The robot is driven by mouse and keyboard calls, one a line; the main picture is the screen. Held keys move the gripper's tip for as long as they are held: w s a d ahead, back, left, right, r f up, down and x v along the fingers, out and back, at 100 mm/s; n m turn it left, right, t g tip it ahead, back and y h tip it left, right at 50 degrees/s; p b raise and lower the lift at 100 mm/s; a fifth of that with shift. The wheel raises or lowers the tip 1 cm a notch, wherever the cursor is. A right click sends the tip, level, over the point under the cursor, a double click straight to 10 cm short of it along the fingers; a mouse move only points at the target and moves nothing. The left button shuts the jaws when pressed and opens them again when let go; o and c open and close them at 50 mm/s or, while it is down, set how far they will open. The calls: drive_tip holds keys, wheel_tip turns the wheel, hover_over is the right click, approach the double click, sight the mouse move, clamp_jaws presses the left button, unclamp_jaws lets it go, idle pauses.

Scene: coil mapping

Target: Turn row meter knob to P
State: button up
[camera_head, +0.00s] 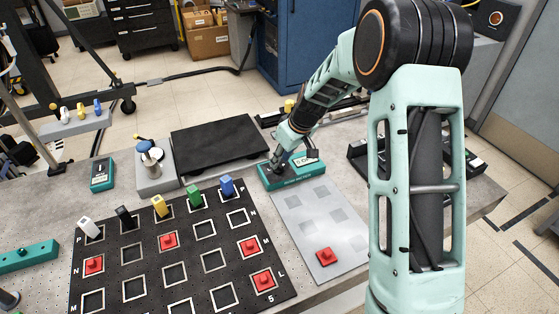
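A teal meter box (300,178) with a small light display (305,160) sits on the table behind the grey plate. Its front lettering is too small to read, so I cannot confirm it is the row meter. My gripper (277,164) points down at the left part of this box, at or just above its top. The gripper covers the spot where a knob could be, so the knob and its setting are hidden. The fingers are too small and dark to tell whether they are open or shut, or touching anything. A second teal box (102,174) stands at the left.
A black board (190,262) with square outlines, letters, coloured pegs and red blocks fills the front. A grey plate (300,222) holds one red block (325,257). A dark flat platform (220,143) lies left of my gripper. My arm blocks the right side.

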drive_tip(key=shift+x, duration=1.2)
drive_tip(key=shift+c, duration=0.3)
clamp_jaws()
